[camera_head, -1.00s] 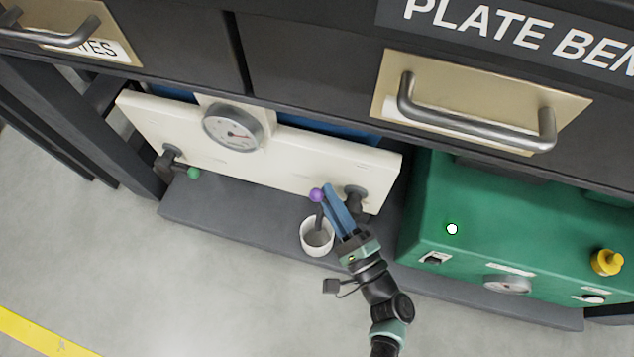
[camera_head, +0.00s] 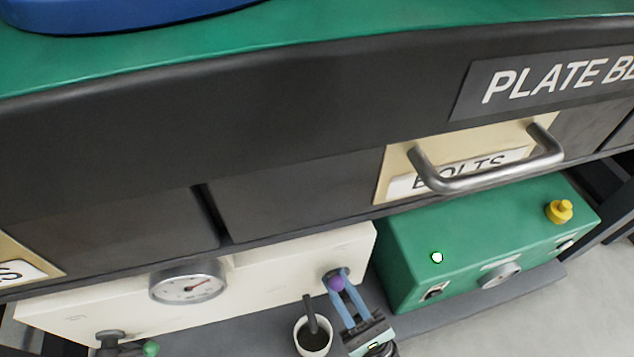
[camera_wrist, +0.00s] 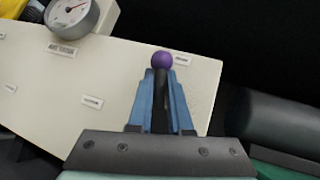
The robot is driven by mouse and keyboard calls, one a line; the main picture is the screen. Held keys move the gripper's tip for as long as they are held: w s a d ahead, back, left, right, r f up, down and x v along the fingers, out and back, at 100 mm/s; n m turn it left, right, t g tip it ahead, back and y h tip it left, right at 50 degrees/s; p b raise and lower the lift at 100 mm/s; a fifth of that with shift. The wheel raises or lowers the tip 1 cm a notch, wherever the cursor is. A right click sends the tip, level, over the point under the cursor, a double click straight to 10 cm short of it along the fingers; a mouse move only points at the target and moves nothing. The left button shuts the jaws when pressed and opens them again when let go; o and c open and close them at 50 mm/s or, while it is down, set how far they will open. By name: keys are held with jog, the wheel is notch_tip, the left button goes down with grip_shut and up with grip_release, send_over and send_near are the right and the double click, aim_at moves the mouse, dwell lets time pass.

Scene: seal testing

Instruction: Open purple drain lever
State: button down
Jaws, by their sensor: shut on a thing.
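The purple drain lever (camera_head: 337,284) is at the right end of the cream panel (camera_head: 255,265); its purple ball knob shows in the head view. In the wrist view the purple knob (camera_wrist: 162,60) sits at the tips of my gripper's blue fingers, with the dark lever rod running between them. My gripper (camera_head: 346,294) is shut on the lever, coming from below right. The lever's pivot is mostly hidden behind the knob and fingers.
A white cup (camera_head: 313,338) with a dark stick stands left of my gripper. A green-knobbed lever (camera_head: 150,349) and a gauge (camera_head: 187,283) are farther left. A green box (camera_head: 470,240) stands close on the right. Drawers with a protruding handle (camera_head: 490,180) overhang above.

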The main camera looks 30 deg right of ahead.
jog(key=shift+s+d+r+m+t+h+p, duration=0.1)
jog(key=shift+d+m+t+h+p, duration=0.05)
jog(key=shift+m+h, duration=0.8)
jog(key=shift+s+d+m+t+h+p, duration=0.1)
jog(key=shift+d+m+h+p, duration=0.1)
jog(key=shift+m+h, duration=0.75)
jog(key=shift+s+d+r+m+t+h+p, duration=0.1)
jog(key=shift+d+m+t+h, duration=0.05)
jog(key=shift+m+h, duration=0.75)
jog(key=shift+m, duration=0.4)
jog(key=c, duration=0.8)
grip_release()
jog(key=shift+c, duration=0.2)
jog(key=shift+f, duration=0.25)
